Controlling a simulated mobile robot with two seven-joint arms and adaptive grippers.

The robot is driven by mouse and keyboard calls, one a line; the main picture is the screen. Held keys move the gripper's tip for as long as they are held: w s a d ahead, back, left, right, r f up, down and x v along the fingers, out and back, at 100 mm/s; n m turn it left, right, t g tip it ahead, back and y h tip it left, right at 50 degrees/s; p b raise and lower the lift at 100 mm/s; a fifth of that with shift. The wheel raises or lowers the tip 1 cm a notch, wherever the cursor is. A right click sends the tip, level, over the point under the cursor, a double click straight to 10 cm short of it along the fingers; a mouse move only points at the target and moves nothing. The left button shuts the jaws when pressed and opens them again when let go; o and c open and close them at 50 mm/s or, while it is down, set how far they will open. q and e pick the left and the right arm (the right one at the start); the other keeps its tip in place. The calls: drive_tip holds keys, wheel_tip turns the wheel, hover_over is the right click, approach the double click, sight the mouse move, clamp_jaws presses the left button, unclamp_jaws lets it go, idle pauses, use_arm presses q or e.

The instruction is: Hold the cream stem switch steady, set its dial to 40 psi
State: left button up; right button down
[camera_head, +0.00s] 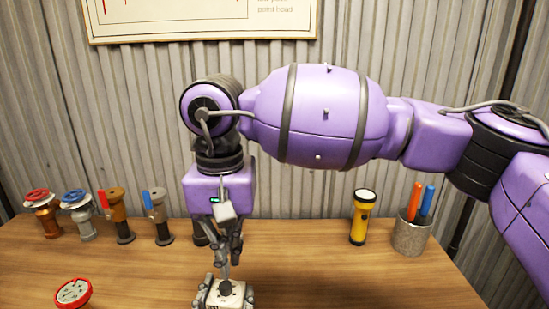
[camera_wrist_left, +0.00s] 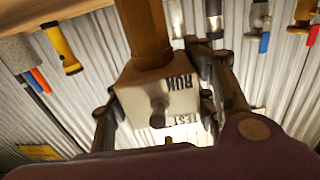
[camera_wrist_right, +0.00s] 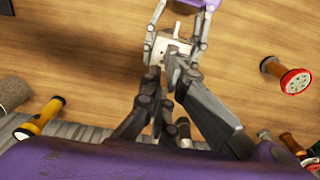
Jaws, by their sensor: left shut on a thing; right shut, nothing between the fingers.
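The cream stem switch (camera_head: 236,299) is a boxy body with a dark knob (camera_head: 225,287) on top. No psi marks are readable. My left gripper (camera_wrist_left: 160,105) is shut on the body, one finger on each side. My right gripper (camera_head: 228,272) points down, shut and empty, its tips just above or at the knob; contact is unclear. In the right wrist view its fingertips (camera_wrist_right: 160,76) lie beside the cream body (camera_wrist_right: 160,50).
A red-rimmed device with a white face (camera_head: 73,292) stands at front left. Several valves, including a red-wheeled one (camera_head: 45,222), line the back left. A yellow flashlight (camera_head: 361,220) and a pen cup (camera_head: 410,235) stand back right. The wooden table (camera_head: 360,285) is clear front right.

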sight(237, 299)
drive_tip(key=f+n, duration=0.6)
drive_tip(key=f, duration=0.1)
drive_tip(key=shift+s+d, duration=0.15)
drive_tip(key=shift+s, duration=0.25)
drive_tip(key=shift+f, duration=0.2)
